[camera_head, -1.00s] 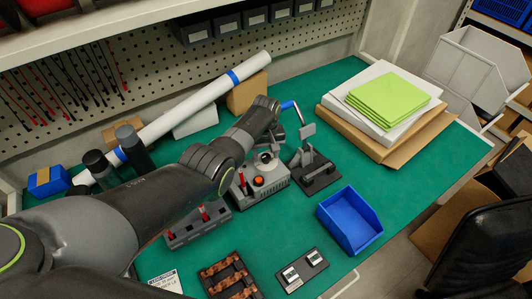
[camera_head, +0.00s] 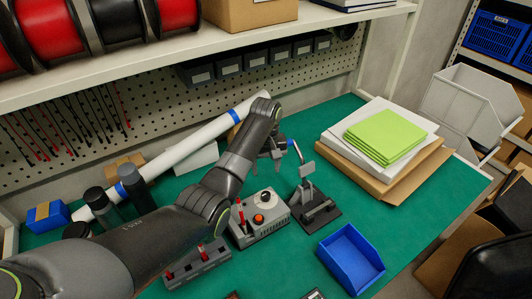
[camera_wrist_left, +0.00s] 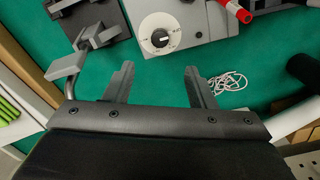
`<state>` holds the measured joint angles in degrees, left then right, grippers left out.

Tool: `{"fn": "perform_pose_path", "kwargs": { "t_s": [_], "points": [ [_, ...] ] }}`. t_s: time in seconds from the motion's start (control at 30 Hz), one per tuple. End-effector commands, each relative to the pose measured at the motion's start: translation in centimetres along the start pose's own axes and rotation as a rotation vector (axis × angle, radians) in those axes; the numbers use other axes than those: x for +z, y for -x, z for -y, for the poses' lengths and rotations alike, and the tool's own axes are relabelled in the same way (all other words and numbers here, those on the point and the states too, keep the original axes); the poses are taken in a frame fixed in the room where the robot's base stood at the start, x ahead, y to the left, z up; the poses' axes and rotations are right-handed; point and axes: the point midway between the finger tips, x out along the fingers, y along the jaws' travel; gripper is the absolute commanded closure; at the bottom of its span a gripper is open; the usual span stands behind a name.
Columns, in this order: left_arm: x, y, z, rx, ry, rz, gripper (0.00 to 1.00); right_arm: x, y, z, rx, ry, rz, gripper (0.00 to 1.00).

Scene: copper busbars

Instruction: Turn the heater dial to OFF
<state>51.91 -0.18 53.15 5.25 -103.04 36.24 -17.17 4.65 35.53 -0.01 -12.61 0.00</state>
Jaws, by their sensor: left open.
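The heater dial (camera_head: 265,197) is a dark round knob on a white plate, on top of a grey control box (camera_head: 262,228). In the left wrist view the dial (camera_wrist_left: 159,38) faces the camera, with small markings around it that are too small to read surely. My left gripper (camera_head: 271,163) is above and behind the box, apart from the dial. In the left wrist view its two fingers (camera_wrist_left: 158,82) are spread with nothing between them, below the dial in the picture. My right gripper is out of view.
An orange button (camera_head: 258,218) and a red lever (camera_head: 240,212) sit beside the dial. A black stand with a grey lever (camera_head: 312,198) is close right of the box. A blue bin (camera_head: 350,260) lies in front. A long white tube (camera_head: 180,150) lies behind. White cord (camera_wrist_left: 227,82) lies near the fingers.

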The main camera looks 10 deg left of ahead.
Motion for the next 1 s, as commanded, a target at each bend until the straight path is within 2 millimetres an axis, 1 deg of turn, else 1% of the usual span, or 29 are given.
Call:
{"fn": "perform_pose_path", "kwargs": {
  "t_s": [0.03,0.1,0.2,0.33,0.5,1.0],
  "points": [
    [-0.2,1.1,-0.1,0.002,0.0,-0.006,0.49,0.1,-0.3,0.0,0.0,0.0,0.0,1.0],
    [-0.1,2.4,0.0,0.002,0.0,-0.005,0.49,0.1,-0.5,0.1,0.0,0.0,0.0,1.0],
    [-0.1,3.8,-0.1,0.002,0.0,-0.003,0.49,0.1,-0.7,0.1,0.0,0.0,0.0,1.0],
    [-0.1,4.9,-0.1,0.002,-0.001,-0.002,0.49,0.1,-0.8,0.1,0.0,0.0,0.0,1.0],
    [0.0,5.2,0.0,0.001,-0.001,0.0,0.49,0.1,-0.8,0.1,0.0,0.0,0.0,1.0],
    [0.0,5.2,0.0,0.001,-0.001,0.0,0.49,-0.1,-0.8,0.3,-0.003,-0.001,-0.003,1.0]
  ]
}}
